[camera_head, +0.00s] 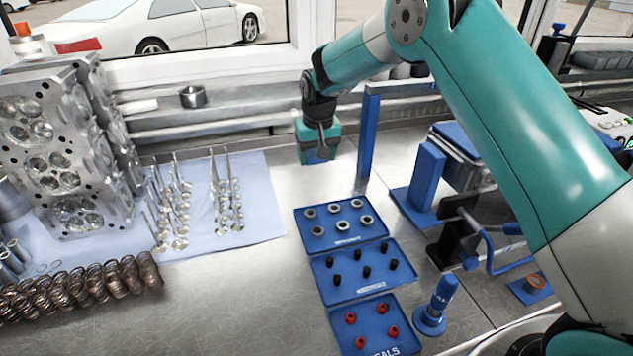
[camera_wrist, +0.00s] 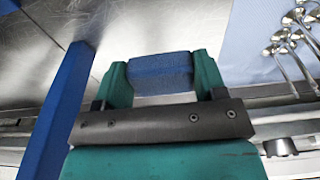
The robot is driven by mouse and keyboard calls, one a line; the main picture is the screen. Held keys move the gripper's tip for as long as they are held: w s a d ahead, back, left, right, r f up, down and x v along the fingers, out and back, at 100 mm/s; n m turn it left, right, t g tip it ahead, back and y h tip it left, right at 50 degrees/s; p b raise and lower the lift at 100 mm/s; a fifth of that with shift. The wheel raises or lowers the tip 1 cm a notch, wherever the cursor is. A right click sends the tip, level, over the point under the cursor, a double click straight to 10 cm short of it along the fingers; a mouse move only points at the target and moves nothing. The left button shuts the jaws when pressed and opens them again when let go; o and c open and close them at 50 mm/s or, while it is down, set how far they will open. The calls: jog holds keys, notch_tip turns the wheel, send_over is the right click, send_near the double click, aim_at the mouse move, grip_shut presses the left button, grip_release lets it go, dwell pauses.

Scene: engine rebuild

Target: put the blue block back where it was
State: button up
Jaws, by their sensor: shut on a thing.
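The blue block (camera_wrist: 161,73) is between the two green fingers of my gripper (camera_wrist: 160,78) in the wrist view, with a finger against each end. In the head view my gripper (camera_head: 318,150) is near the back of the metal bench, left of a blue upright post. A bit of the blue block (camera_head: 318,157) shows there, and the rest is hidden by the fingers. I cannot tell whether the block touches the bench or is held just above it.
The blue post (camera_head: 369,132) stands close on the right. Blue trays of rings, black parts and red seals (camera_head: 341,225) lie in front. Valves lie on a pale blue cloth (camera_head: 262,210) at left, beside cylinder heads (camera_head: 65,150). A metal cup (camera_head: 193,97) stands behind.

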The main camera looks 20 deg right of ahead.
aim_at(316, 193)
notch_tip(316, 193, down, 10)
jog(key=shift+r+p, duration=0.15)
jog(key=shift+p, duration=0.75)
jog(key=o, duration=1.2)
